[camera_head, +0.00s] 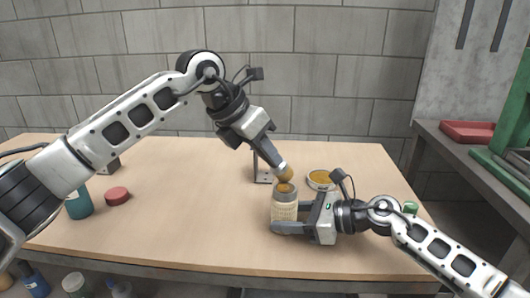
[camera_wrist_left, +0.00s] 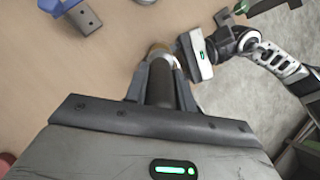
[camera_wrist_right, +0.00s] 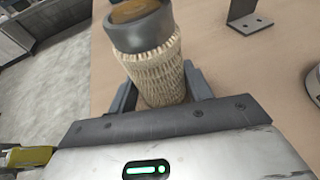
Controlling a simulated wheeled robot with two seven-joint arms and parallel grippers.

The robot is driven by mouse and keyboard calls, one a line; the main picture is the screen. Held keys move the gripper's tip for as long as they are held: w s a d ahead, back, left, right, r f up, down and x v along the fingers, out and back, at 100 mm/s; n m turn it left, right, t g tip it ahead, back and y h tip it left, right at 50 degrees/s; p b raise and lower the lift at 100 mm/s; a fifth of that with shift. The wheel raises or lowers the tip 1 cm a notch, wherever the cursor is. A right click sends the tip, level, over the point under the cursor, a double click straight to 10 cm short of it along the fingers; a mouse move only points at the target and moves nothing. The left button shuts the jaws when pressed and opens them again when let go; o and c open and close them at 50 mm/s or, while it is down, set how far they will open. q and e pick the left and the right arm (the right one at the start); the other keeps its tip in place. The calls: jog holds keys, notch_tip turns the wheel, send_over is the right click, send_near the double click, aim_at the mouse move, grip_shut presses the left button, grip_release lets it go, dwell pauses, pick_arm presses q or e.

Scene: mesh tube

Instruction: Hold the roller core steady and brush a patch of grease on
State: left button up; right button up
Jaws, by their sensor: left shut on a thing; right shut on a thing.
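The roller core (camera_head: 285,211) stands upright on the table, a pale mesh tube with a grey collar and an amber-brown top. My right gripper (camera_head: 287,219) is shut around its mesh body from the right; the right wrist view shows the mesh (camera_wrist_right: 158,75) between the fingers. My left gripper (camera_head: 264,145) is shut on the dark handle of a brush (camera_head: 284,172), which tilts down with its amber tip just above the core's top. Whether the tip touches the top I cannot tell. An open tin of amber grease (camera_head: 321,179) sits behind and right of the core.
A metal bracket (camera_head: 264,176) stands behind the core. A red disc (camera_head: 117,195) and a teal container (camera_head: 79,204) are at the table's left. A small green-topped item (camera_head: 410,208) is near my right arm. The table's middle left is clear.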

jog(key=shift+r, duration=0.1)
pick_arm(q)
jog(key=shift+r, duration=3.05)
jog(key=shift+r, duration=1.5)
jog(key=shift+d+f, duration=0.7)
jog(key=shift+f, duration=0.25)
